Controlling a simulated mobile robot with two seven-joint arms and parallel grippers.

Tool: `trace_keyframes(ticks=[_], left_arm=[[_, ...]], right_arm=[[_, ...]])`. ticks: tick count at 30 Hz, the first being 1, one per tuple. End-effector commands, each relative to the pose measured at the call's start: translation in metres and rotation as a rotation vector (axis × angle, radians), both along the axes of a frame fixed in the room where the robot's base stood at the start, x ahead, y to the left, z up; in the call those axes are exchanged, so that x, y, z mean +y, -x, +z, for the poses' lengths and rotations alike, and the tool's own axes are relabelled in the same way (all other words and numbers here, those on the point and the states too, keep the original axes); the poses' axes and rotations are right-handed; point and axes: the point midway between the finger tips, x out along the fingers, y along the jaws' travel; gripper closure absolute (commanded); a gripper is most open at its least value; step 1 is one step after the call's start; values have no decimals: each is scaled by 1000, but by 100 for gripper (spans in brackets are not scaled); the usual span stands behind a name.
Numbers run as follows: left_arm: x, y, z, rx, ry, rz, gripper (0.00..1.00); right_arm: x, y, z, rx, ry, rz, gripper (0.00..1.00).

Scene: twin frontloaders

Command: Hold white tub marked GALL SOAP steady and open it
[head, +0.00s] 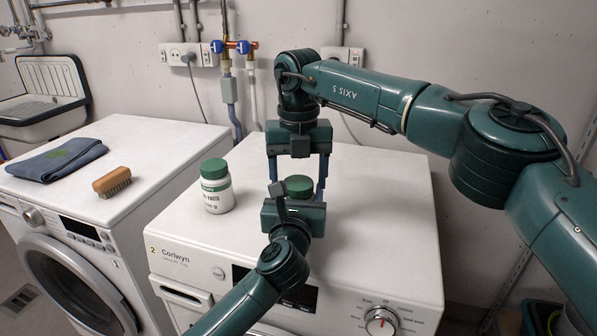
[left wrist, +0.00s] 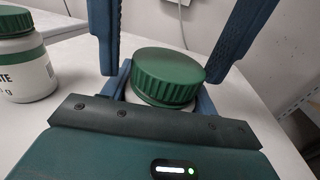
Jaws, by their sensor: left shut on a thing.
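The white tub with a ribbed green lid stands upright on the right-hand washer; its lid (head: 299,186) shows between my grippers. The lid (left wrist: 168,76) also shows in the left wrist view, closed on the tub. Its white body is mostly hidden and its marking cannot be read. My left gripper (head: 293,213) is shut on the tub's body, low at the front, one finger on each side. My right gripper (head: 297,178) points down from above, open, with one finger on either side of the lid and a visible gap on the left in the left wrist view.
A second white tub (head: 218,196) with a green lid, its label ending in PASTE, stands left of my grippers. A brush (head: 112,182) and a folded blue cloth (head: 56,160) lie on the left washer (head: 150,145). Pipes and sockets line the wall behind.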

Motion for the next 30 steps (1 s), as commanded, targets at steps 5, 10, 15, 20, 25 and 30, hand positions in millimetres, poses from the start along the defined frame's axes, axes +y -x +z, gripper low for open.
trace_keyframes(ticks=[5,10,15,20,25,30], left_arm=[[0,0,1,-1,1,-1,100],[0,0,1,-2,1,0,100],[0,0,1,-2,1,0,100],[0,0,1,-2,1,0,100],[0,0,1,-2,1,0,100],[0,0,1,-2,1,0,100]], right_arm=[[0,0,0,0,0,0,45],[0,0,0,0,0,0,59],[0,0,0,0,0,-1,73],[0,0,0,0,0,35,76],[0,0,0,0,0,290,76],[-1,-1,0,0,-1,523,76]])
